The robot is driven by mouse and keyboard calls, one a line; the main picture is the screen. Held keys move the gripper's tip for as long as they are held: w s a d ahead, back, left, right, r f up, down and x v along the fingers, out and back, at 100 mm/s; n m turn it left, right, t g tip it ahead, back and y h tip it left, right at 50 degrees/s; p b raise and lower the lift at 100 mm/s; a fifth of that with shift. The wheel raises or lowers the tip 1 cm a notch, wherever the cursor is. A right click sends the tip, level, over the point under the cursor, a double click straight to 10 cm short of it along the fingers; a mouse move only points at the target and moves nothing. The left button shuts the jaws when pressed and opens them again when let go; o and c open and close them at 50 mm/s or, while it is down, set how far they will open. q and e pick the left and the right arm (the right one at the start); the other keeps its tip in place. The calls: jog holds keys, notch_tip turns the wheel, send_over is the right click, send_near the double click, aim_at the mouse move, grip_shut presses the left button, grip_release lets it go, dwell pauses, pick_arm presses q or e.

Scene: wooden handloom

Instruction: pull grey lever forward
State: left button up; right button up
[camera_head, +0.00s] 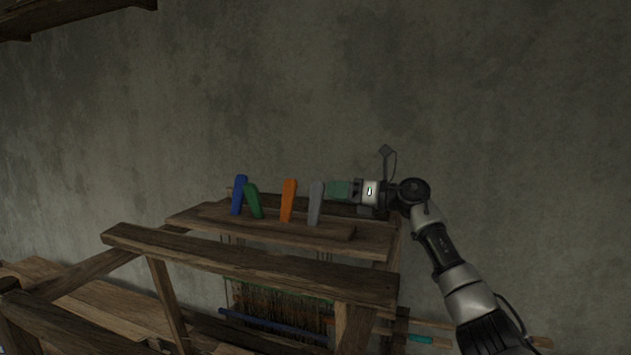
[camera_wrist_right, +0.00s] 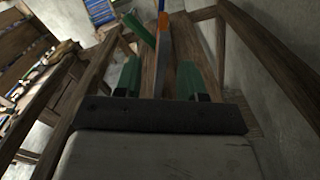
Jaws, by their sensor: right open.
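The grey lever (camera_head: 316,203) stands nearly upright on the loom's top board, at the right end of the row of levers. My right gripper (camera_head: 333,190) is just to its right, level with its upper part, with green fingers pointing left at it. In the right wrist view, the gripper (camera_wrist_right: 159,78) has its two green fingers spread apart, and the thin edge of the grey lever (camera_wrist_right: 159,66) shows in line with the gap between them. I cannot tell whether they touch it. My left gripper is not in view.
An orange lever (camera_head: 288,201), a green lever (camera_head: 253,201) and a blue lever (camera_head: 238,195) stand to the left on the same board. A wooden beam (camera_head: 250,264) of the loom crosses in front. A bare wall (camera_head: 300,90) rises behind.

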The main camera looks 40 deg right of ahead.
aim_at(324, 189)
jog(key=p+x, duration=0.1)
jog(key=x, duration=0.3)
jog(key=shift+d, duration=0.1)
jog(key=shift+p+x, duration=0.5)
jog(key=shift+x, duration=0.35)
jog(key=shift+w, duration=0.1)
jog(key=shift+f, duration=0.15)
jog(key=shift+c, duration=0.9)
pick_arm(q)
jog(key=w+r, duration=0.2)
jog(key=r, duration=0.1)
pick_arm(e)
grip_shut()
